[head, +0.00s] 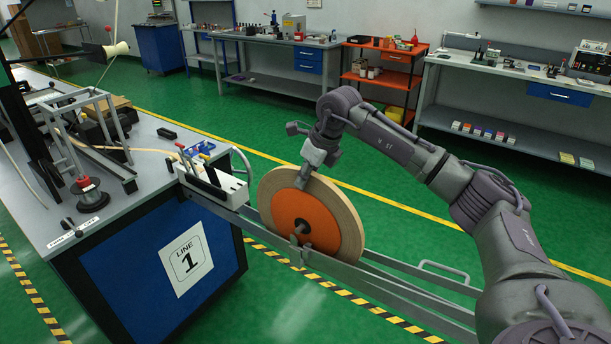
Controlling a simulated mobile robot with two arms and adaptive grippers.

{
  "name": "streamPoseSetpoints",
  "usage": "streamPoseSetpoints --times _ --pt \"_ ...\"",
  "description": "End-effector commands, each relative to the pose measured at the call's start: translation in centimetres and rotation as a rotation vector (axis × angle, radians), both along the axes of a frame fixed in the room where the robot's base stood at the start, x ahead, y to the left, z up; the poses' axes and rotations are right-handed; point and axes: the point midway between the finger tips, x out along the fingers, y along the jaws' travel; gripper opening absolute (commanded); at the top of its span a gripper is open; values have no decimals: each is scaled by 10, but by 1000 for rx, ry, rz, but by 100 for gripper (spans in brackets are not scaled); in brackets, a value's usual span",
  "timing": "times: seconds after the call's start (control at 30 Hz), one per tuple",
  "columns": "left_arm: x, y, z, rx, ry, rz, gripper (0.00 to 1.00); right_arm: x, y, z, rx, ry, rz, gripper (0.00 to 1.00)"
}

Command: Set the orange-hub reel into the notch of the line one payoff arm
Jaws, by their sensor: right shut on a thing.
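The orange-hub reel (340,215), a wide tan disc with an orange centre, stands upright across the line one payoff arm (395,288). My right gripper (302,180) is shut on the reel at its upper left part. The dark axle end (302,227) at the hub's centre shows just above a small grey notch bracket (298,252) on the near rail. I cannot tell whether the axle rests in the notch. The far side of the reel and the far rail behind it are hidden. My left gripper is not in view.
The payoff arm runs from the blue bench marked LINE 1 (125,262) toward the lower right. A white box with tools (212,180) sits at the bench's end. An orange shelf cart (382,75) and workbenches line the back wall. Green floor between is clear.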

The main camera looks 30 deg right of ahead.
Motion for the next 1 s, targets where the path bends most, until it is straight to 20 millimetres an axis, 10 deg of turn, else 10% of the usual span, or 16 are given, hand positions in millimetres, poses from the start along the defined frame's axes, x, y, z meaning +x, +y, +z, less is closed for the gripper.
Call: streamPoseSetpoints --times 1.0 --pt "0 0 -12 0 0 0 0 1 0 -17 2 -8 0 0"
